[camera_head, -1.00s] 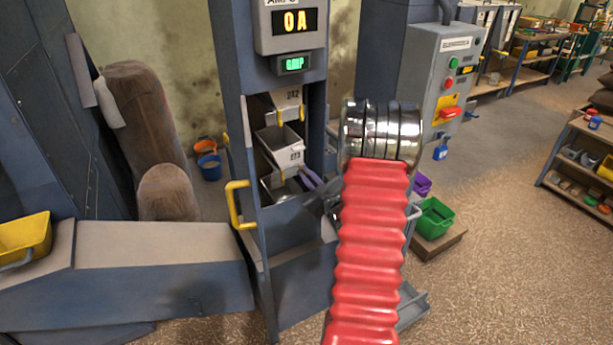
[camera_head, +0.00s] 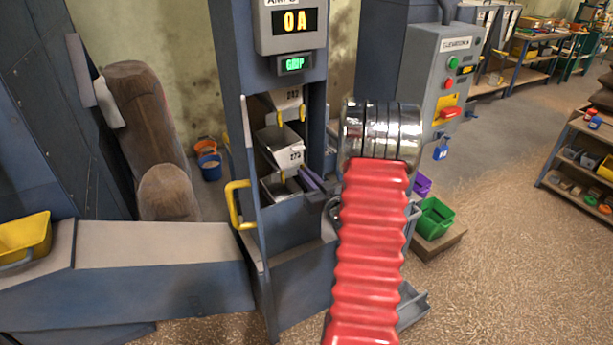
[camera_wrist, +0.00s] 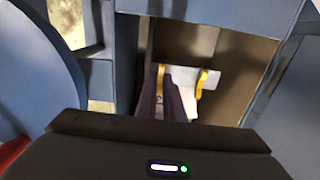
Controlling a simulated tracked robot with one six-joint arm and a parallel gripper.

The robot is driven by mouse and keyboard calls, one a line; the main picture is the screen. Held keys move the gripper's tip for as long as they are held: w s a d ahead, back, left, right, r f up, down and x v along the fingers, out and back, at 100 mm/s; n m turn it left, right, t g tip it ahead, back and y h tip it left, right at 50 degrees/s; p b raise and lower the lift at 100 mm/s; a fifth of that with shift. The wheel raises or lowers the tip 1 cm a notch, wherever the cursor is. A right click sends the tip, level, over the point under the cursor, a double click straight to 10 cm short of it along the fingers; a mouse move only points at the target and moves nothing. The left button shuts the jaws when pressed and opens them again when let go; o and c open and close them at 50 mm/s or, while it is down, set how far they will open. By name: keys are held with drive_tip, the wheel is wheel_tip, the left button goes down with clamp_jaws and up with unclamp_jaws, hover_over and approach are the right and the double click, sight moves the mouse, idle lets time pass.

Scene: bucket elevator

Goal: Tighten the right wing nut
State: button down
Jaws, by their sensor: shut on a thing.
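The bucket marked 273 (camera_head: 283,148) hangs in the elevator's opening below the bucket marked 272 (camera_head: 288,98). My gripper (camera_head: 306,180) reaches in from the right, at the lower right front of bucket 273. In the wrist view the narrow jaws (camera_wrist: 161,95) are shut around a yellow wing nut (camera_wrist: 160,74), which shows only as a strip between them. A second yellow wing nut (camera_wrist: 203,81) is free to the right in that view, on the pale bucket front.
The opening is bounded by blue posts, with an open door with a yellow handle (camera_head: 238,204) on the left. My red sleeve covers part of the right side. A grey control box (camera_head: 447,70) stands behind right. A green bin (camera_head: 434,217) sits on the right.

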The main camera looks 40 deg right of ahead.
drive_tip(key=c, duration=1.9)
unclamp_jaws()
drive_tip(key=shift+o, duration=0.2)
drive_tip(key=shift+s, duration=0.1)
drive_tip(key=v, duration=1.3)
drive_tip(key=shift+s+a, duration=0.2)
drive_tip(key=shift+s, duration=0.05)
